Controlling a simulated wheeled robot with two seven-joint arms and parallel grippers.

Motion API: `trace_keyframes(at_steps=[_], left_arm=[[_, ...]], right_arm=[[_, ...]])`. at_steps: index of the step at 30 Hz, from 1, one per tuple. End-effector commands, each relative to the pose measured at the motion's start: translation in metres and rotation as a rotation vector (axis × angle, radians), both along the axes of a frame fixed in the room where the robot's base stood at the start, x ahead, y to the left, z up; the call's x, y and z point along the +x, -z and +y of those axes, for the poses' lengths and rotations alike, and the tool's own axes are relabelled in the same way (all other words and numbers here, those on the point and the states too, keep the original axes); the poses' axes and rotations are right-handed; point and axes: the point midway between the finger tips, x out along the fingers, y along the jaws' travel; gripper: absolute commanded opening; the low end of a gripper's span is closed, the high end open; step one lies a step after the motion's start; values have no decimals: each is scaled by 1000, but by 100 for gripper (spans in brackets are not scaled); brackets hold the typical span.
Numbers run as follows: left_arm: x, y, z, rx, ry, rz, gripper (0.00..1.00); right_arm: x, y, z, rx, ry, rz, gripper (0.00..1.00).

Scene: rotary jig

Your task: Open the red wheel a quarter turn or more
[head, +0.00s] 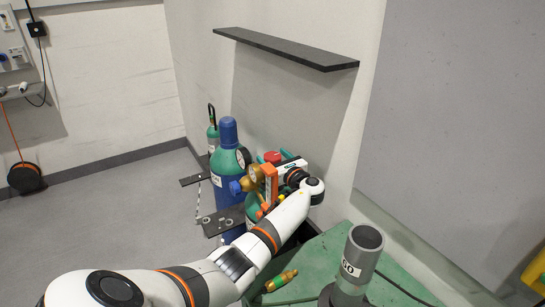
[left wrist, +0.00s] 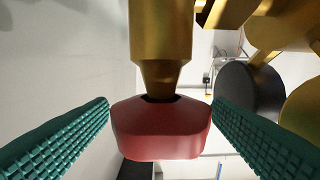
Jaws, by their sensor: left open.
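The red wheel (left wrist: 160,130) sits on a brass stem (left wrist: 160,40) in the left wrist view. In the head view the red wheel (head: 272,157) shows small, by the gas cylinders. My left gripper (head: 281,158) reaches it with its arm coming from the lower left. In the left wrist view the left gripper's (left wrist: 161,103) two teal ribbed fingers stand open, one on each side of the wheel. My right gripper is not in view.
A blue cylinder with a green shoulder (head: 229,165) stands left of my gripper, with brass fittings and a gauge (head: 243,157) close by. A dark shelf (head: 285,48) juts from the wall above. A grey pipe (head: 360,258) stands at the front right. Open floor lies left.

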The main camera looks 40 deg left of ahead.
Motion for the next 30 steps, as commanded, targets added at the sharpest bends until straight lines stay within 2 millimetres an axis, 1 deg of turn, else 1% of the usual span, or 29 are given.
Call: trace_keyframes(at_steps=[3,12,20,21,23,25,30], left_arm=[[2,0,7,0,-1,0,73],[2,0,9,-1,0,-1,73],[2,0,9,-1,0,-1,31],[2,0,9,-1,0,-1,29],[2,1,9,-1,-4,-1,29],[3,3,9,-2,-25,0,29],[4,8,9,-4,-151,-2,29]], right_arm=[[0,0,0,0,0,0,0],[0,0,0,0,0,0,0],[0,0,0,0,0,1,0],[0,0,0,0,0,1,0],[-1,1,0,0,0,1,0],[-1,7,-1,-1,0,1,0],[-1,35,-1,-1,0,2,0]])
